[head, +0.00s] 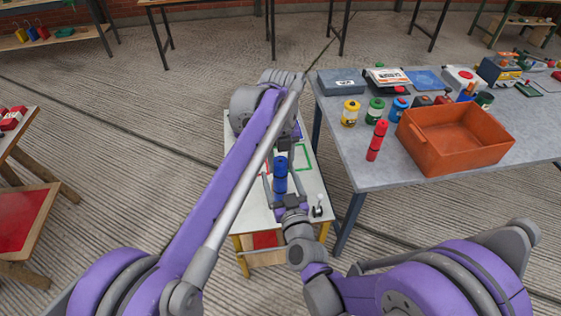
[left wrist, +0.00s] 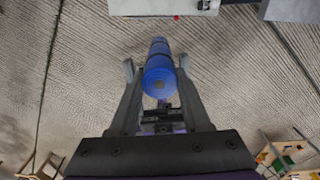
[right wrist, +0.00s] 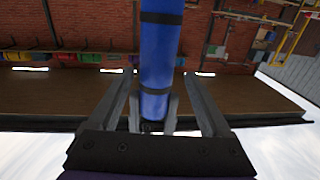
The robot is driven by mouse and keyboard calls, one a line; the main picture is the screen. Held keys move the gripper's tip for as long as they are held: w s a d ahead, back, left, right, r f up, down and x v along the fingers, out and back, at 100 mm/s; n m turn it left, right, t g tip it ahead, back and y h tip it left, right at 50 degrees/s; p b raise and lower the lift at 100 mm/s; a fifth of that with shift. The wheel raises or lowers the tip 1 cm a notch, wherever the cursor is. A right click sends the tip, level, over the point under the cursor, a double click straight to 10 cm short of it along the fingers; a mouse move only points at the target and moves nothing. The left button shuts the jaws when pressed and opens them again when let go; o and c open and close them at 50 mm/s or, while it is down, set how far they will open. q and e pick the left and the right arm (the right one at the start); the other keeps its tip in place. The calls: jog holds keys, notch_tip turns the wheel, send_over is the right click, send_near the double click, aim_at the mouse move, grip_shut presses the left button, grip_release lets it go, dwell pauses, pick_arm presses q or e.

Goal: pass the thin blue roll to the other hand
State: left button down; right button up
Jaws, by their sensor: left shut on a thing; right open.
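The thin blue roll (head: 280,175), with dark bands, is held in the air in the middle of the head view, above a small white-topped table. It also shows in the left wrist view (left wrist: 158,68) and, close up, in the right wrist view (right wrist: 161,50). My left gripper (left wrist: 157,70) is shut on the roll; in the head view its jaws are mostly hidden behind my left arm. My right gripper (right wrist: 163,90) is open, its fingers on either side of the roll's near end with gaps. Contact with the roll is not visible.
The small table (head: 257,213) stands below the grippers. A grey table (head: 350,172) at right bears an orange bin (head: 455,137), a red roll (head: 377,140), several coloured jars and a grey case (head: 341,82). A wooden stand with red panels (head: 22,215) is at left. Open floor lies between.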

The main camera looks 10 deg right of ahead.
jog(key=s+f+n+g+y, duration=0.1)
jog(key=s+n+g+y, duration=0.15)
jog(key=s, duration=0.75)
jog(key=s+d+f+m+g+h, duration=0.3)
jog(key=s+d+g, duration=0.6)
jog(key=s, duration=0.3)
jog(key=shift+s+d+f+m+g+h, duration=0.25)
jog(key=shift+d+f+m+g+h, duration=0.25)
jog(key=shift+f, duration=0.45)
jog(key=shift+a, duration=0.1)
